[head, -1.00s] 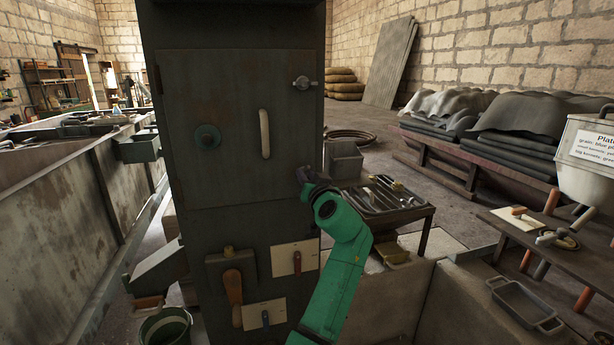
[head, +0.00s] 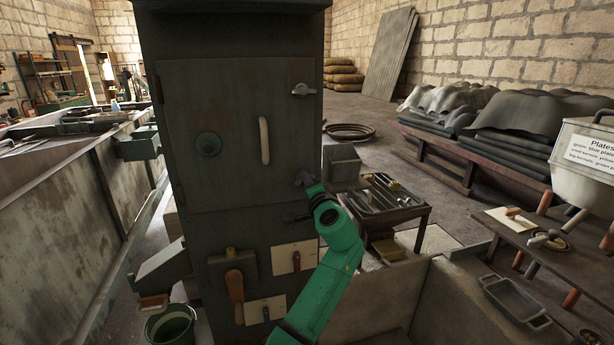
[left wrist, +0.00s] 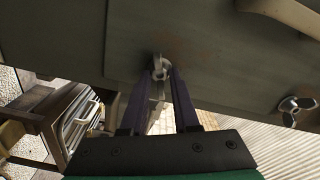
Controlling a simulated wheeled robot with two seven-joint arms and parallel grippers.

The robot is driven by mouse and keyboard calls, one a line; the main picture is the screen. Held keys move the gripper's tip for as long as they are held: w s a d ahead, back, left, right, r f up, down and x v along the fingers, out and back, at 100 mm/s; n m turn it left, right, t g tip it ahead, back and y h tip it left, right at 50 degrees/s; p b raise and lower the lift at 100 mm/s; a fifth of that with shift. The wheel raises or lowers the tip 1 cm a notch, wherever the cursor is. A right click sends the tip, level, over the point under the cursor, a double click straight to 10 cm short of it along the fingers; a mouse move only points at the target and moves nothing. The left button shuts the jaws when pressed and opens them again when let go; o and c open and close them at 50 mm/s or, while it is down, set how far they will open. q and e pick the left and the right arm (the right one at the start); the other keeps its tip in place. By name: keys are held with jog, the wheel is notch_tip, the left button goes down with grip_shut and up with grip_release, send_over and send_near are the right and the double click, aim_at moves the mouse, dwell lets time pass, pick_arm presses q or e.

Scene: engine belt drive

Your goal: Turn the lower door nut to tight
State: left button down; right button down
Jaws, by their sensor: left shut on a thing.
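The grey metal door (head: 232,110) stands closed on the tall cabinet, with a pale upright handle (head: 264,140). The upper door nut (head: 302,90), a winged nut, is at the door's upper right; it also shows in the left wrist view (left wrist: 296,106). My left gripper (head: 303,179) is at the door's lower right edge. In the left wrist view its two dark fingers are shut on the lower door nut (left wrist: 160,68), whose metal tip shows between them. In the head view the gripper hides this nut. My right gripper is in neither view.
Below the door are a red-handled plate (head: 295,257), a blue-handled plate (head: 265,311) and a wooden handle (head: 235,286). A low table with a tray (head: 385,200) stands right of the cabinet. A green bucket (head: 170,326) stands at lower left.

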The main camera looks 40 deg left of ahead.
pick_arm(q)
jog(key=m+p, duration=0.2)
jog(key=m, duration=0.2)
jog(key=shift+r, duration=0.1)
dwell(0.3)
jog(key=c, duration=1)
grip_release()
jog(key=o, duration=0.4)
jog(key=shift+a, duration=0.1)
jog(key=shift+c, duration=0.2)
jog(key=shift+a, duration=0.1)
